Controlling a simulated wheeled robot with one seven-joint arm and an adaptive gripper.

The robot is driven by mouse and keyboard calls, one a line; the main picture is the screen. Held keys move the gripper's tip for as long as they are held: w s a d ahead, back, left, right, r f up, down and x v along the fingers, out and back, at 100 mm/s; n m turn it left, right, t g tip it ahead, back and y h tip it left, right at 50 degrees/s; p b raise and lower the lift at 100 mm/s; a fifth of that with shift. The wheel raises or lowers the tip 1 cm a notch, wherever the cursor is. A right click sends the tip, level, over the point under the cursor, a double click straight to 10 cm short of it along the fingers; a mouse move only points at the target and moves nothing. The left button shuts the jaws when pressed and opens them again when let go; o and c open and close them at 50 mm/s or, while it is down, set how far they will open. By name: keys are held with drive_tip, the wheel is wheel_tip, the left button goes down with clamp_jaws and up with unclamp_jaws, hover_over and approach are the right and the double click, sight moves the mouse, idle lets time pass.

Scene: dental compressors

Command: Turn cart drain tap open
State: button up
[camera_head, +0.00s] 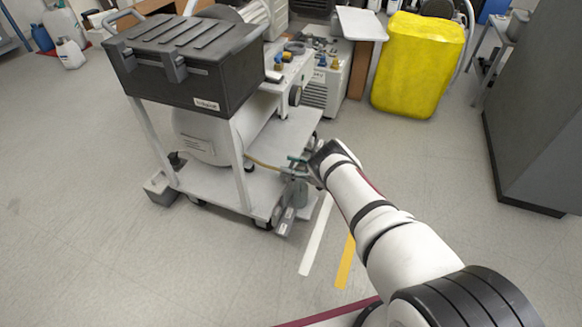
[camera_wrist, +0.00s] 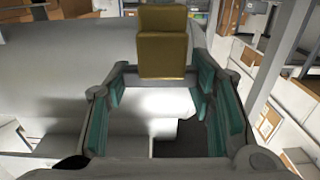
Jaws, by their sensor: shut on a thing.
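The cart (camera_head: 190,180) stands left of centre in the head view, with a pale tank on its lower shelf. A thin yellowish line (camera_head: 262,163) runs from the tank toward the cart's right end, where my gripper (camera_head: 298,166) is. In the wrist view a brass-coloured block (camera_wrist: 163,42), which I take to be the drain tap's handle, sits at the far end between my gripper's teal-padded fingers (camera_wrist: 158,80). The fingers are shut on it, though the contact itself is hard to see. The tap body is hidden in the head view by my gripper and wrist.
A dark case (camera_head: 190,60) sits on the cart's top. A grey canister (camera_head: 299,193) is just below my gripper. A yellow container (camera_head: 415,65) stands behind, and a grey cabinet (camera_head: 540,110) at right. The floor in front of the cart is clear.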

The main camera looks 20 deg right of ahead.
drive_tip(key=o, duration=1.2)
drive_tip(key=v, duration=1.2)
